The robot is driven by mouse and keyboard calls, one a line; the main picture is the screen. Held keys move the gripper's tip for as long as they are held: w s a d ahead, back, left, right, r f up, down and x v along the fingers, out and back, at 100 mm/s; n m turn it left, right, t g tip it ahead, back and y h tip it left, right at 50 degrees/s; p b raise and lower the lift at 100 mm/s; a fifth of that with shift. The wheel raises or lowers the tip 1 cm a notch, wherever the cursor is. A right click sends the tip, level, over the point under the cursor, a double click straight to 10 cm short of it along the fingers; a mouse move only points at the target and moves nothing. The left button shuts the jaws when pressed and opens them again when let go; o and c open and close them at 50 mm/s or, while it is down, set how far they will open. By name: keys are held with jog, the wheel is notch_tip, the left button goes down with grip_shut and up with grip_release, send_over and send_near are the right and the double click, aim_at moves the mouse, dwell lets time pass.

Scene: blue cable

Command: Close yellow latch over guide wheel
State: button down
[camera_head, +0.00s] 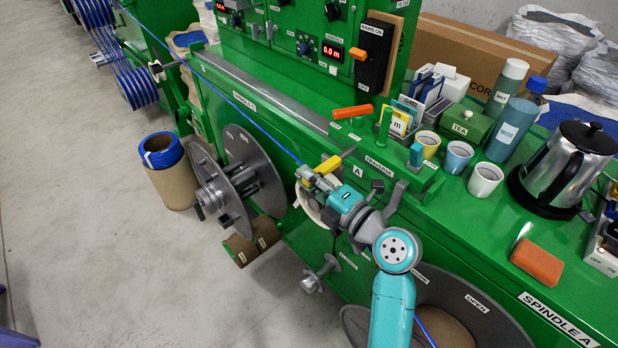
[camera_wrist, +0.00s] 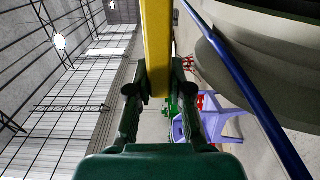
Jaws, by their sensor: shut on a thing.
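The yellow latch (camera_head: 328,165) is at the traverse by the guide wheel, in the middle of the head view. In the wrist view the yellow latch (camera_wrist: 157,45) runs down from the top edge to between my fingers. My gripper (camera_head: 314,180) is shut on it; its two dark fingers also show in the wrist view (camera_wrist: 160,98). The pale guide wheel (camera_head: 309,208) is partly hidden behind my gripper. The blue cable (camera_head: 250,125) runs from the far spool to the guide wheel; in the wrist view the cable (camera_wrist: 250,90) passes to the right of the latch.
A grey-flanged reel (camera_head: 240,175) stands left of the guide wheel. On the green machine top are cups (camera_head: 485,179), a kettle (camera_head: 567,165), bottles (camera_head: 510,125) and an orange block (camera_head: 537,263). Open floor (camera_head: 90,240) lies to the left.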

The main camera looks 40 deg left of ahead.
jog(key=shift+f, duration=0.15)
jog(key=c, duration=1)
grip_release()
jog(key=shift+c, duration=0.2)
jog(key=shift+d, duration=0.1)
jog(key=d, duration=1.2)
jog(key=shift+s, duration=0.45)
jog(key=shift+s+a, duration=0.1)
